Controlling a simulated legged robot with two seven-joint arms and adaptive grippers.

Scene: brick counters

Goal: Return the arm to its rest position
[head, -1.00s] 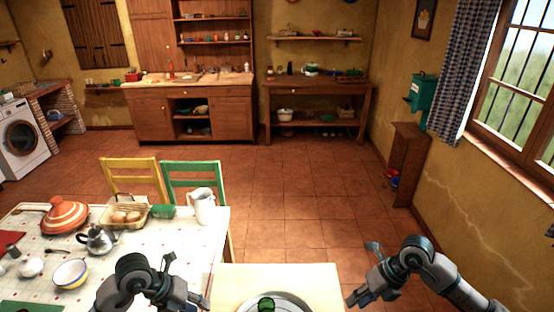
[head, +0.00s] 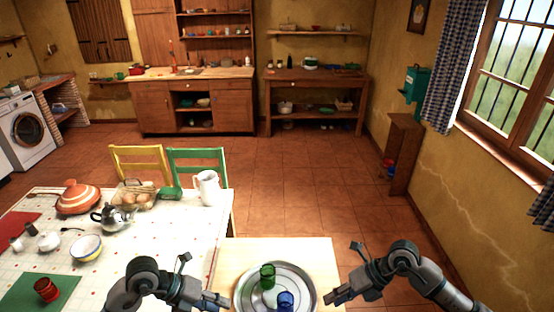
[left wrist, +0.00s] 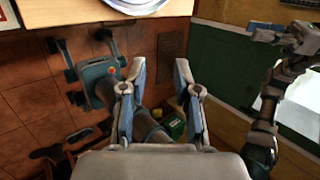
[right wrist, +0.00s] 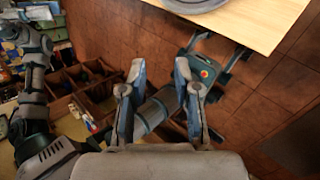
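My left gripper (head: 204,280) is open and empty, left of the round metal tray (head: 240,298) in the head view. My right gripper (head: 346,274) is open and empty, right of the tray. Neither gripper touches anything that I can see. In the left wrist view the two fingers (left wrist: 160,100) stand apart with nothing between them. In the right wrist view the fingers (right wrist: 157,100) are also apart and empty. The tray holds a green cup (head: 267,276) and a blue cup (head: 285,301), and lies on a light wooden table (head: 321,262).
A tiled dining table (head: 170,235) at left bears a red cup (head: 46,290), a bowl (head: 87,248), a teapot (head: 110,217), a tagine (head: 78,197), a basket (head: 135,196) and a white jug (head: 207,188). Two chairs stand behind it. The floor (head: 290,190) beyond is clear.

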